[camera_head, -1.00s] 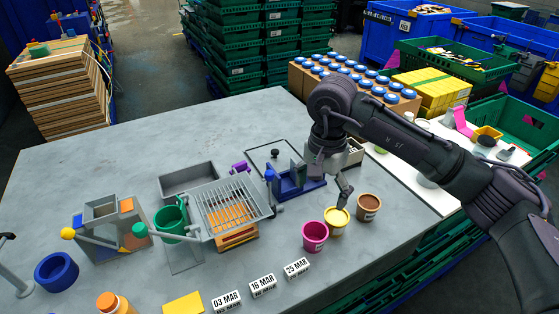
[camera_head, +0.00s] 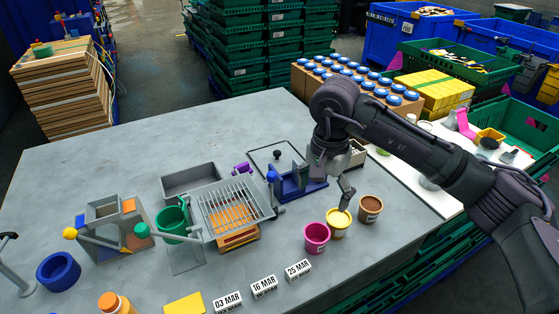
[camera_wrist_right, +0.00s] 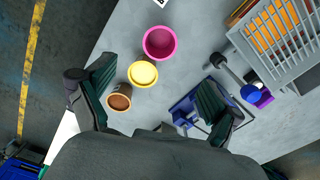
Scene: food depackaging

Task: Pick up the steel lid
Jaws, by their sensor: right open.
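What looks like the steel lid (camera_head: 277,155) is a flat, dark-edged grey square with a black knob. It lies on the grey table behind the blue fixture (camera_head: 298,183), which hides part of it. I cannot make out the lid clearly in the right wrist view. My right gripper (camera_head: 344,190) points down to the right of the blue fixture, close to the yellow cup (camera_head: 339,222). In the right wrist view its fingers (camera_wrist_right: 158,76) are spread apart, with no object held between them.
A magenta cup (camera_head: 317,236) and a brown cup (camera_head: 369,207) flank the yellow one. A wire rack (camera_head: 231,205) and a grey tray (camera_head: 190,179) are left of the lid. The table's back left (camera_head: 150,145) is clear.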

